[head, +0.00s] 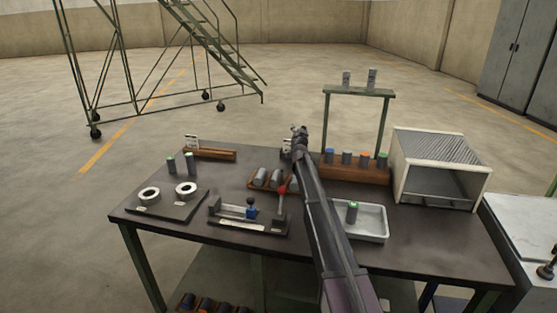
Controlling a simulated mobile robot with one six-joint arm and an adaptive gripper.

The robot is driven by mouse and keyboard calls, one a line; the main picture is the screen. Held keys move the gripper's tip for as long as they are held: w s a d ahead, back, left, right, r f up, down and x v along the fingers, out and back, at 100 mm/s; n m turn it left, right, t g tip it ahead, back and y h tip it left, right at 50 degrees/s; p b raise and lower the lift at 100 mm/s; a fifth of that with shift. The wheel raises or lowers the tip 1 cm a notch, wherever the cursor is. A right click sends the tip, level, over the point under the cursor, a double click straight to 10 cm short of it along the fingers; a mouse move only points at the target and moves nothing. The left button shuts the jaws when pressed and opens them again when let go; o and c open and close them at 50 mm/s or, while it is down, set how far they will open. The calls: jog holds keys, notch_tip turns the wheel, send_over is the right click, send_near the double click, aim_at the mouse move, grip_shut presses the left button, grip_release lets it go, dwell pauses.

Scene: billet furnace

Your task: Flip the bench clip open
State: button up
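A fixture (247,226) that looks like the bench clip lies near the front edge of the dark table. It has a long base with a pale label, a grey block at its left and a blue part (251,211) near its middle. A lever with a red knob (282,190) stands upright at its right end. My gripper (298,130) is at the far end of my raised arm, above and beyond the fixture, apart from it. It is small and dark here, and its fingers cannot be made out. My arm hides part of the table right of the lever.
A white tray (372,226) holding a green-topped cylinder is right of my arm. Several capped cylinders stand in a wooden rack (345,172) under a green frame (384,125). A white furnace box (432,200) is at right. Two rings lie on a plate (163,207) at left.

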jog(key=shift+w+a+f+n+g+y, duration=0.1)
jog(key=shift+a+f+n+g+y, duration=0.2)
jog(key=shift+n, duration=0.7)
jog(key=shift+w+a+f+n+g+y, duration=0.1)
jog(key=shift+a+f+n, duration=0.25)
jog(key=shift+n, duration=0.65)
jog(key=shift+a+f+n, duration=0.1)
jog(key=shift+a+n, duration=0.1)
jog(key=shift+n, duration=0.4)
jog(key=shift+w+a+f+n+g, duration=0.15)
jog(key=shift+f+n, duration=0.1)
jog(key=shift+n, duration=0.35)
jog(key=shift+a+f+n+g, duration=0.15)
jog(key=shift+f+n, duration=0.05)
jog(key=shift+n, duration=0.4)
